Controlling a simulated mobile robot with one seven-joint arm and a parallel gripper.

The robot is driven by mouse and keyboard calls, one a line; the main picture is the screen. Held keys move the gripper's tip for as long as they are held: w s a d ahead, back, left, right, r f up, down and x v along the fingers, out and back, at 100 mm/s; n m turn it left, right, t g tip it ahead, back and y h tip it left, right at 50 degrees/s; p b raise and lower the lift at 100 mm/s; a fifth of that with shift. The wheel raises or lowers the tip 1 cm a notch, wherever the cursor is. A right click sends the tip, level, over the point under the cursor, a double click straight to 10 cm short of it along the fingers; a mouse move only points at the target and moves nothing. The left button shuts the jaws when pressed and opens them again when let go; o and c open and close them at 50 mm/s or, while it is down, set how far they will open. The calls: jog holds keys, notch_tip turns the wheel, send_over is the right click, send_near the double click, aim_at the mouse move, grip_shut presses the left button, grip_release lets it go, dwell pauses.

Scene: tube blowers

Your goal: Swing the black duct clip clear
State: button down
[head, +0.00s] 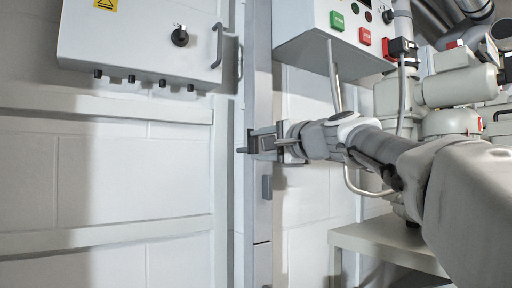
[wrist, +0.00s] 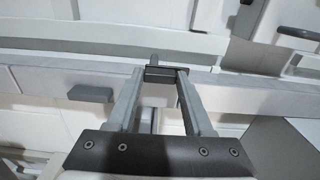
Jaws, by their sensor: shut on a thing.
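The grey wall duct (head: 262,215) runs upright in the head view. It crosses the wrist view (wrist: 245,97) from side to side. The black duct clip (wrist: 158,72) is a small dark piece at the duct, between my fingertips in the wrist view. In the head view a dark end of the clip (head: 242,150) shows just left of the duct, and the rest is hidden by my fingers. My gripper (head: 262,142) is at the duct, shut on the clip. Its two fingers also show in the wrist view (wrist: 160,76).
A second, grey clip (head: 266,187) sits lower on the duct, also in the wrist view (wrist: 90,93). A grey cabinet (head: 140,40) hangs at upper left, a button box (head: 335,30) at upper right. Pumps (head: 450,85) and a bench (head: 385,240) stand right.

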jog(key=shift+r, duration=0.1)
jog(key=shift+c, duration=1.5)
grip_release()
jog(key=b+v, duration=0.1)
jog(key=v, duration=1.6)
jog(key=shift+s, duration=0.2)
jog(key=shift+d, duration=0.15)
